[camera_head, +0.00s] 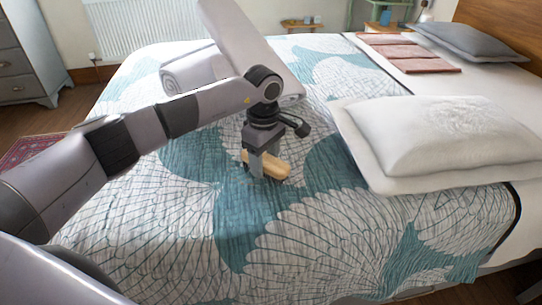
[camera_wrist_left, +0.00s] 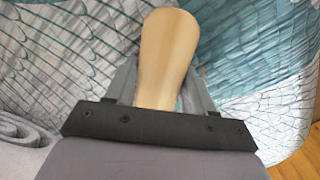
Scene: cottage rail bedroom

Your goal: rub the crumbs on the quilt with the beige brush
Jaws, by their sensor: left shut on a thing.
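The beige brush (camera_head: 272,165) is low over the quilt, near the middle of the bed in the head view. My left gripper (camera_head: 264,166) is shut on it. In the left wrist view the brush's smooth wooden back (camera_wrist_left: 168,50) sticks out beyond the gripper (camera_wrist_left: 165,95). The teal and white quilt (camera_head: 300,235) covers the bed. The brush's underside is hidden, so I cannot tell whether it touches the quilt. I cannot make out crumbs in either view. My right gripper is not in view.
White pillows (camera_head: 440,135) lie right of the brush. A rolled grey-white blanket or towel (camera_head: 185,75) lies behind my left arm. Folded pink cloths (camera_head: 405,52) and a grey pillow (camera_head: 465,40) lie farther back. The quilt in front of the brush is clear.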

